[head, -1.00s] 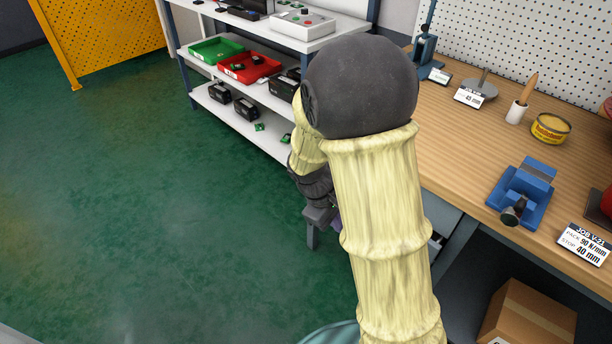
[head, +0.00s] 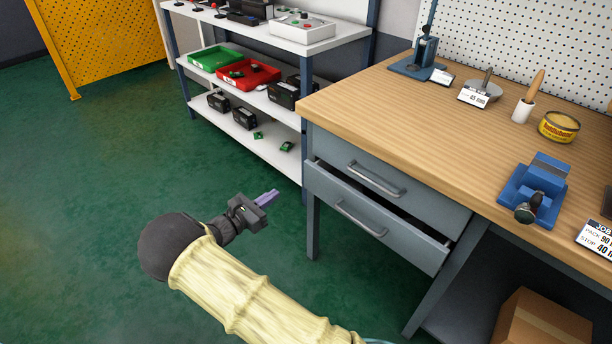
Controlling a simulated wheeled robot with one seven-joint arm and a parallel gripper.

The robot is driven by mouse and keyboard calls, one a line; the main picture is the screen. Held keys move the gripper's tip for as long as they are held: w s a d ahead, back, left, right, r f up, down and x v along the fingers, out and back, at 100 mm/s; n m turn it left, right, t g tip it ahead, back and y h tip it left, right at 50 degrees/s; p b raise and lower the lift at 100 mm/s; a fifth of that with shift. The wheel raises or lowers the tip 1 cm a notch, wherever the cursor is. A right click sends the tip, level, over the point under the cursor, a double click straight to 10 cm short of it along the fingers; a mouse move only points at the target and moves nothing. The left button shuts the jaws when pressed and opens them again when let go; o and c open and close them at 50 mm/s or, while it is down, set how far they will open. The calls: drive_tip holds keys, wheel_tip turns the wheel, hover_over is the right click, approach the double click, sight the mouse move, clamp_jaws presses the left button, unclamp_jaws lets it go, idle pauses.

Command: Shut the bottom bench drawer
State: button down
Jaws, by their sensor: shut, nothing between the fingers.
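The bottom bench drawer (head: 374,216) is grey with a bar handle (head: 359,219). It stands partly out of the bench, with a dark gap along its top edge. The drawer above it (head: 388,180) looks flush with the bench front and has its own bar handle (head: 376,179). My gripper (head: 268,197) is shut and empty, with purple fingers pointing right toward the drawers. It is in the open space to the left of the bottom drawer and does not touch it.
The wooden bench top (head: 408,117) holds a blue vise (head: 534,190), a yellow tin (head: 558,127) and other tools. A cardboard box (head: 540,322) lies under the bench. White shelves (head: 253,127) with green and red trays stand behind. The green floor left of the bench is clear.

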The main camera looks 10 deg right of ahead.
sight(313, 169)
drive_tip(key=b+x, duration=0.4)
drive_tip(key=x, duration=1)
drive_tip(key=shift+f, duration=0.1)
